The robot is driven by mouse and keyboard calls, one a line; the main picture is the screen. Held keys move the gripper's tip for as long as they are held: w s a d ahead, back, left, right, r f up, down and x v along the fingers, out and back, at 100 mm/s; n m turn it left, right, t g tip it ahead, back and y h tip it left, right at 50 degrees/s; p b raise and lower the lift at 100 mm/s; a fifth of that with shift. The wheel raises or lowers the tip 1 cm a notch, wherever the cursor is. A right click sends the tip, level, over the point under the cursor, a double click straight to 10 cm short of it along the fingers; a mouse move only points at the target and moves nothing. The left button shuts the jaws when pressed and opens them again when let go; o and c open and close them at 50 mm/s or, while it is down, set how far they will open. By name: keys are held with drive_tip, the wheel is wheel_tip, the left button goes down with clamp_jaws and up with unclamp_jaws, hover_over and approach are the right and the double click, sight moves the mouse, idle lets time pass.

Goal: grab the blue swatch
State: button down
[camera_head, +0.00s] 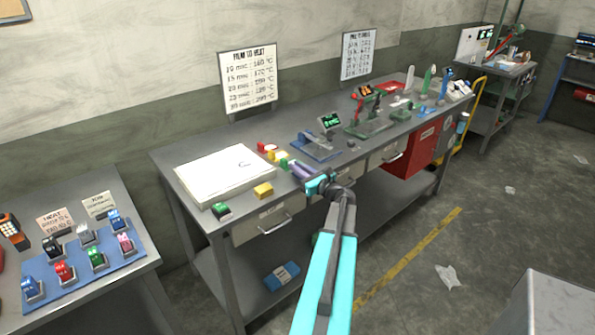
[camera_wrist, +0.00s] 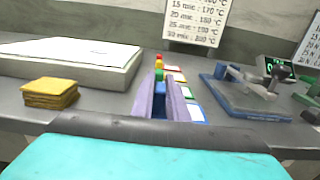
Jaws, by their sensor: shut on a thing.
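My gripper (camera_head: 300,169) reaches over the long grey workbench, its purple fingers low above the top. In the wrist view my gripper (camera_wrist: 160,88) has its two fingers close around the blue swatch (camera_wrist: 159,106), which shows as a narrow blue strip between them. A green swatch (camera_wrist: 159,75), a yellow one and a red one (camera_wrist: 159,58) stand in a row just beyond it. In the head view the blue swatch is hidden by the fingers. Whether it touches the bench cannot be told.
A large white slab (camera_head: 227,173) lies left of my gripper, with a yellow stack (camera_head: 263,190) in front of it. Small cards with coloured edges (camera_wrist: 182,93) lie right of the fingers. A blue-based device (camera_head: 318,148) stands farther right. A red cabinet (camera_head: 428,140) is under the bench.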

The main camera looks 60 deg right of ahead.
wheel_tip(320, 180, up, 2)
drive_tip(key=shift+b, duration=0.4)
drive_tip(key=d+r+b+v, duration=0.1)
drive_tip(key=b+v, duration=0.1)
drive_tip(key=v, duration=0.6)
drive_tip(key=s+d+r+b+v, duration=0.1)
drive_tip(key=b+v, duration=0.1)
drive_tip(key=v, duration=0.5)
drive_tip(key=shift+s+d+r, duration=0.2)
drive_tip(key=shift+s+d, duration=0.05)
drive_tip(key=shift+s, duration=0.05)
drive_tip(key=shift+r, duration=0.1)
